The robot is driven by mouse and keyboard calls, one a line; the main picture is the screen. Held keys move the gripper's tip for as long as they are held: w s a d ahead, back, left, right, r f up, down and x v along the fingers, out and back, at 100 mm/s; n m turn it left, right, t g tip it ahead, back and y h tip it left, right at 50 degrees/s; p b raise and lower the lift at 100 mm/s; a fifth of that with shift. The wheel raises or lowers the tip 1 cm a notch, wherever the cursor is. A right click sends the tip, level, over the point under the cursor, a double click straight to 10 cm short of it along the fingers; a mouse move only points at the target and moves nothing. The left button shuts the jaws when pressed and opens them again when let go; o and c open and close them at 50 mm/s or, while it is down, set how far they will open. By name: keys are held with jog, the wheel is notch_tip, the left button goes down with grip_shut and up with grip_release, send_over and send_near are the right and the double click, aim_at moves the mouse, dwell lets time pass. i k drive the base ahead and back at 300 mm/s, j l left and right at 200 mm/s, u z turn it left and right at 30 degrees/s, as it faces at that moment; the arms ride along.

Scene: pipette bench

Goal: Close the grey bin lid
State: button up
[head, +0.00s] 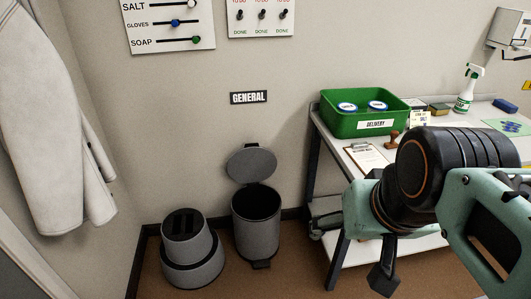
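The grey bin (256,226) stands on the floor against the wall, under a black GENERAL sign (248,97). Its round grey lid (251,166) is tilted up at the back, and the dark opening shows. A small black pedal (261,264) sticks out at the bin's foot. My gripper (383,280) hangs at the lower right, in front of the bench and well to the right of the bin, apart from it. Its fingers show only as a small dark shape, and I cannot tell whether they are apart.
A grey step stool (190,250) stands left of the bin. A bench (335,150) on the right holds a green delivery tray (345,123), a clipboard (367,158) and a spray bottle (466,90). A white coat (50,130) hangs at left. Floor in front of the bin is clear.

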aim_at(253, 163)
jog(key=i+j+z, duration=0.15)
jog(key=i+j, duration=0.5)
jog(key=i, duration=0.1)
